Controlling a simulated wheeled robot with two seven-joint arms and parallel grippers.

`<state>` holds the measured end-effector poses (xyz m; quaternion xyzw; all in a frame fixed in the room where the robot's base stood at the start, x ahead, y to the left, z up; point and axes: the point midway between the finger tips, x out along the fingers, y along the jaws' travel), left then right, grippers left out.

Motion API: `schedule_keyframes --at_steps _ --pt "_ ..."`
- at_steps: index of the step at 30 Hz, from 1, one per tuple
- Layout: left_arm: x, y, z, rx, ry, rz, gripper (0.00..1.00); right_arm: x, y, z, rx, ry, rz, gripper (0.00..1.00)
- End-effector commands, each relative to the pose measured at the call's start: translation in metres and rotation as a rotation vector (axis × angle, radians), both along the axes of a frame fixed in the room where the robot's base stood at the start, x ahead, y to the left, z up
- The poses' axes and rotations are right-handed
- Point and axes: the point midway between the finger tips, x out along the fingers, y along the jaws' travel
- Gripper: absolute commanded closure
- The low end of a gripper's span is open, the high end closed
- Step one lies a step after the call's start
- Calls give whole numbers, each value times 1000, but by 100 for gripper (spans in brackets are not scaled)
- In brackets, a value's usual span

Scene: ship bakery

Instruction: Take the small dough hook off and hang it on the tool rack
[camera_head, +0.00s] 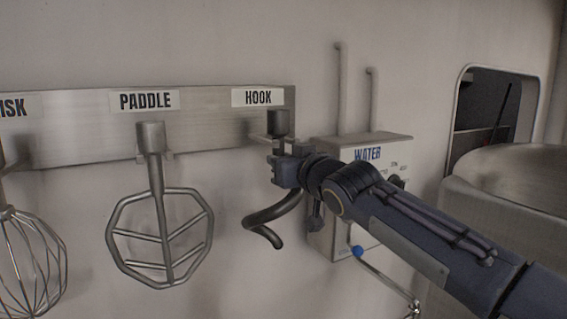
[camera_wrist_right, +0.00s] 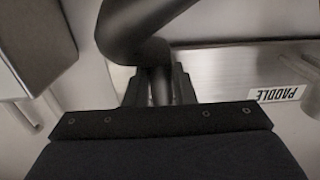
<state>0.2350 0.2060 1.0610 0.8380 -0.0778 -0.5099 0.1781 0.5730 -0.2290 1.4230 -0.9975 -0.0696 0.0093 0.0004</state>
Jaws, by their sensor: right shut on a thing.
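The small dough hook (camera_head: 268,215) is a grey curved metal tool at the HOOK label of the tool rack (camera_head: 215,132). Its top collar shows just under the label, at the rack's peg, and its curved end hangs below. My right gripper (camera_head: 279,163) is shut on the hook's shank below the collar. In the right wrist view the fingers (camera_wrist_right: 160,92) close around the shank, and the thick bend of the hook (camera_wrist_right: 135,30) shows beyond. Whether the collar rests on the peg is hidden by the gripper. My left gripper is not in view.
The WATER box (camera_head: 345,215) with pipes above and a blue-knobbed lever (camera_head: 358,251) is close at the right. A large metal bowl (camera_head: 515,175) stands far right.

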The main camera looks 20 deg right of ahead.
Motion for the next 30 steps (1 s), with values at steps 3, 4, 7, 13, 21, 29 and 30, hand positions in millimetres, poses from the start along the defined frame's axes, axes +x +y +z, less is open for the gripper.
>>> schedule_keyframes --at_steps 3,4,7,13,21,29,30 --pt "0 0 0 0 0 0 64 -1 1 3 1 -7 1 100" --pt "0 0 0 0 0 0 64 -1 1 3 1 -7 1 100" --pt "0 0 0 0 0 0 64 -1 1 3 1 -8 1 100" --pt "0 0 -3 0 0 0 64 -1 1 1 1 -8 2 100" --pt "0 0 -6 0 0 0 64 -1 1 -2 1 -8 2 100" --pt "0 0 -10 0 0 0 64 -1 1 -5 1 -8 2 100" --pt "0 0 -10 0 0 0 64 -1 1 -5 1 -8 2 100"
